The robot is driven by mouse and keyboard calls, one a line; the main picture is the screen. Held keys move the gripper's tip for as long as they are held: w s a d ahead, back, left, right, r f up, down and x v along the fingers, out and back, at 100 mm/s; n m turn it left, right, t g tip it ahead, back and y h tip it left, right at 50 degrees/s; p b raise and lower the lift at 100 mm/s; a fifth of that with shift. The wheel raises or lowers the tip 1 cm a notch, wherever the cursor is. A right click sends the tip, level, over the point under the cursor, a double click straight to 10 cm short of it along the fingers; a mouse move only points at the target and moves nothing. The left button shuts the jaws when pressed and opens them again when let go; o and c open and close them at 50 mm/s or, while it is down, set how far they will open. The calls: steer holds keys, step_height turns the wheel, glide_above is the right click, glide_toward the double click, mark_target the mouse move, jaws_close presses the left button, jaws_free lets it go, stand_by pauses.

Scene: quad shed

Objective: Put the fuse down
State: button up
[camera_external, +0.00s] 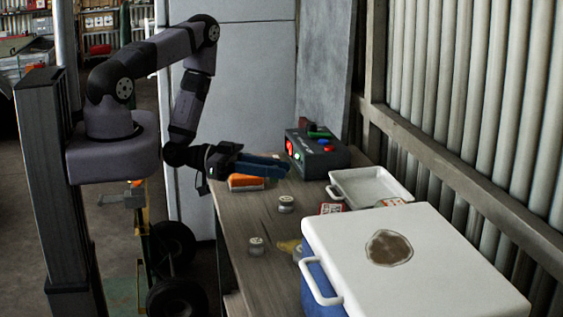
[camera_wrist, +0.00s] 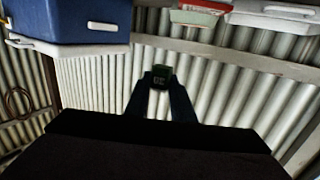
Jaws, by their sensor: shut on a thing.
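My gripper (camera_external: 268,166) is over the far end of the wooden bench (camera_external: 232,218), with its blue fingers pointing right. In the wrist view my gripper (camera_wrist: 161,82) is shut on a small dark green block with pale marks, which I take to be the fuse (camera_wrist: 161,77). The fuse sits between the fingertips; in the external view I cannot make it out. A dark control box (camera_external: 325,160) with red and green lights stands just right of the fingertips, with green and red parts on top.
An orange-and-white object (camera_external: 246,183) lies below my gripper. A white tray (camera_external: 372,183), red-and-white cards (camera_external: 332,208) and a large blue-and-white cooler (camera_external: 450,255) take up the right. Corrugated wall (camera_external: 480,120) runs behind.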

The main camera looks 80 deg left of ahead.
steer(key=n+t+y, duration=0.1)
steer(key=y, duration=0.1)
glide_above(271, 225)
step_height(271, 225, down, 5)
steer(key=shift+f, duration=0.15)
step_height(271, 225, down, 5)
steer(key=b, duration=0.4)
steer(key=shift+d+f, duration=0.1)
steer(key=shift+f+b, duration=2)
steer(key=shift+f, duration=0.2)
steer(key=shift+f, duration=0.1)
